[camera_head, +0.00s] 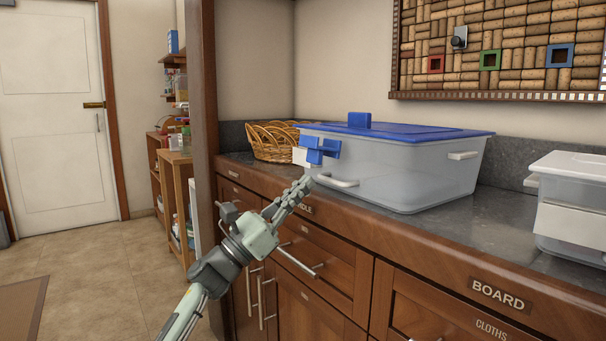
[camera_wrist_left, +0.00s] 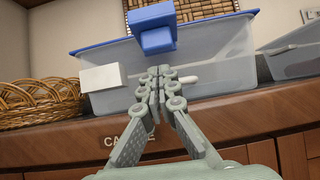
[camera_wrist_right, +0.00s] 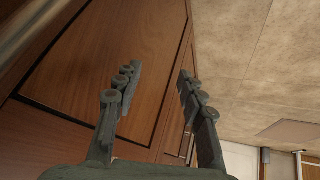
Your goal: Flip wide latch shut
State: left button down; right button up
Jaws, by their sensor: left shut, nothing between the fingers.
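A clear plastic bin (camera_head: 400,182) with a blue lid (camera_head: 400,131) stands on the counter. A wide blue latch (camera_head: 321,150) sticks out from the lid at the bin's near left end; it also shows in the left wrist view (camera_wrist_left: 154,28), standing out above the bin's wall rather than flat against it. A white block (camera_wrist_left: 101,78) sits on the bin wall below and left of the latch. My left gripper (camera_head: 303,184) is shut and empty, just below the latch and in front of the bin, apparently not touching it. My right gripper (camera_wrist_right: 157,72) is open and empty, facing cabinet fronts.
A wicker basket (camera_head: 268,142) stands left of the bin. A second clear bin with a white lid (camera_head: 575,166) stands at the right. The counter's wooden front edge (camera_head: 400,236) runs below, over drawers with bar handles.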

pick_arm(q)
jog(key=shift+w+d+r, duration=0.1)
jog(key=shift+d+r, duration=0.05)
jog(key=shift+r, duration=0.8)
pick_arm(e)
jog(key=shift+s+d+f+g+h, duration=0.2)
jog(key=shift+s+d+f+g, duration=0.15)
jog(key=shift+s+d, duration=0.3)
jog(key=shift+s+d+f+g+h, duration=0.2)
jog(key=shift+s+d+g, duration=0.25)
jog(key=shift+s, duration=0.3)
